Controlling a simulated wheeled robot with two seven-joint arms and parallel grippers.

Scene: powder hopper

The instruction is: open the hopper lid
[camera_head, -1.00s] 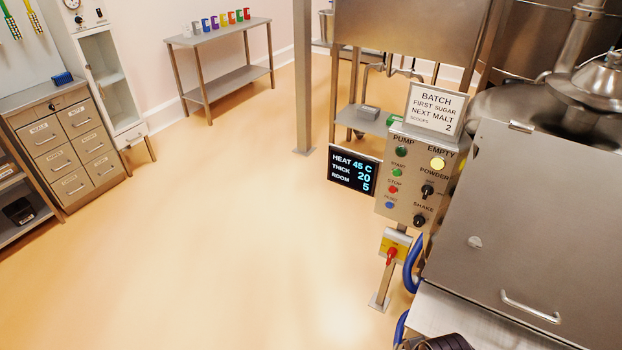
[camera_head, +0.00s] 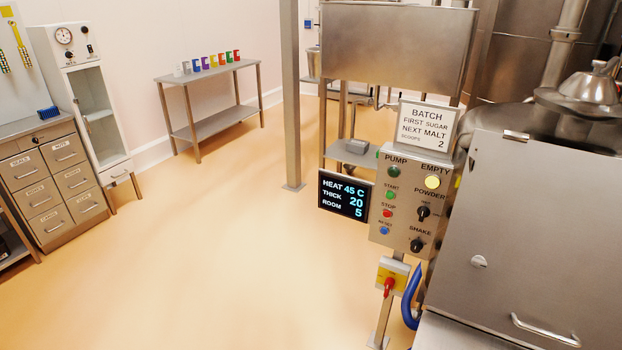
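The hopper lid (camera_head: 545,215) is a large flat steel panel at the right of the head view, and it looks shut. A bar handle (camera_head: 545,331) is fixed near its lower edge. A small round latch-like fitting (camera_head: 479,261) sits on its left part, and a small bright bracket (camera_head: 516,135) is at its top edge. The lid's right side is cut off by the picture edge. Neither of my grippers shows in this view.
A control panel (camera_head: 405,205) with buttons and knobs stands left of the lid, with a batch sign (camera_head: 429,128) above and a display (camera_head: 344,195) beside it. A blue hose (camera_head: 409,300) loops below. The floor (camera_head: 220,260) to the left is clear.

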